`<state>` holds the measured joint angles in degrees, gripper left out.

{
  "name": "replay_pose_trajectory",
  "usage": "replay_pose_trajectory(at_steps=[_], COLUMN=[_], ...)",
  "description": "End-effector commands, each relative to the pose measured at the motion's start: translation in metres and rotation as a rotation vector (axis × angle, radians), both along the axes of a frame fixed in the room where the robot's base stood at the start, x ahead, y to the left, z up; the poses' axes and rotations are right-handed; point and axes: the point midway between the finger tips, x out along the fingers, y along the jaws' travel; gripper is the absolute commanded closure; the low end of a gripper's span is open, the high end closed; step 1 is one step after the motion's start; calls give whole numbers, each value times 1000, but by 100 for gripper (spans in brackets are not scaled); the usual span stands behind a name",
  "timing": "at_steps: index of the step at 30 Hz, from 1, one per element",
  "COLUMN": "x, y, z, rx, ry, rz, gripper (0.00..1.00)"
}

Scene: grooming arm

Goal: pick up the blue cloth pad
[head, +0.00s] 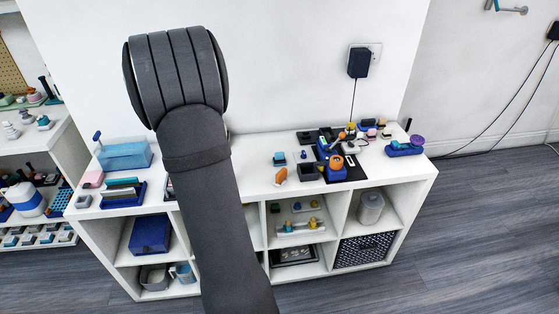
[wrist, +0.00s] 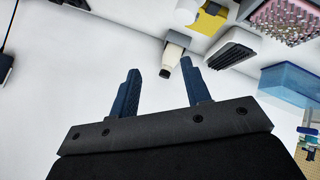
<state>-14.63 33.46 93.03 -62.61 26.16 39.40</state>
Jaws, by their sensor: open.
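I cannot pick out the blue cloth pad with certainty. A small dark block with a light blue top (head: 279,158) stands on the white shelf top in the head view, left of the black mats; it is too small to tell if it is cloth. In the head view my arm hides the gripper and part of the shelf top.
The white shelf unit (head: 242,150) stands against the wall. A clear blue box (head: 125,156) sits at its left, also in the wrist view (wrist: 290,82). A black-capped white bottle (wrist: 173,55) is near my fingertips.

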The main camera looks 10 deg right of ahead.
Motion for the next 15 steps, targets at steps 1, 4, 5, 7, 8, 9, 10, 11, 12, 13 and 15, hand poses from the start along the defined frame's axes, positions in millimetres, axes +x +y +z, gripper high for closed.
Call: replay_pose_trajectory(at_steps=[1,4,5,7,8,9,10,11,12,13,15], x=[0,1,2,10,15,24,31,40,51,59,76], y=[0,-1,-2,-8,-13,-20,-28,-36,-49,-58,-81], z=[0,0,0,1,2,4,5,6,8,8,9], rx=[0,2,4,20,32,54,74,97,133,162,236], ry=[0,-1,-1,-8,-14,-22,-29,-39,-53,-62,-87], rz=[0,-4,-12,-62,-99,-164,-223,-292,-392,-475,-673], gripper=[56,56,56,56,56,56,56,56,56,56,56])
